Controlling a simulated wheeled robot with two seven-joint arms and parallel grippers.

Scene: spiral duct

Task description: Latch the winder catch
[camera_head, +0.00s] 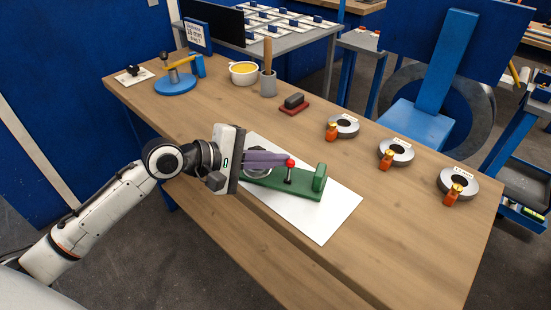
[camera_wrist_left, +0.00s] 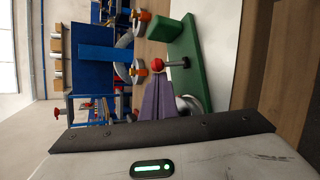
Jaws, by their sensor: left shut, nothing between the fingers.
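The green fixture (camera_head: 304,189) lies on a white sheet (camera_head: 338,208) and has a raised block at its right end. The fixture also shows in the wrist view (camera_wrist_left: 184,48). A red ball knob (camera_head: 290,162) tops a dark post on the fixture; the knob also shows in the wrist view (camera_wrist_left: 157,65). My left gripper (camera_head: 284,161) has purple fingers, shut and empty, with their tips right beside the knob. I cannot tell whether they touch it. A grey ring (camera_head: 259,173) on the fixture is partly hidden behind the fingers. My right gripper is not in view.
Several grey rings with orange-topped pieces, such as the nearest ring (camera_head: 457,185), line the table's right side. A blue stand with a yellow arm (camera_head: 176,83), a yellow-filled bowl (camera_head: 243,72), a grey cup (camera_head: 268,85) and a dark block on red (camera_head: 294,104) stand farther back.

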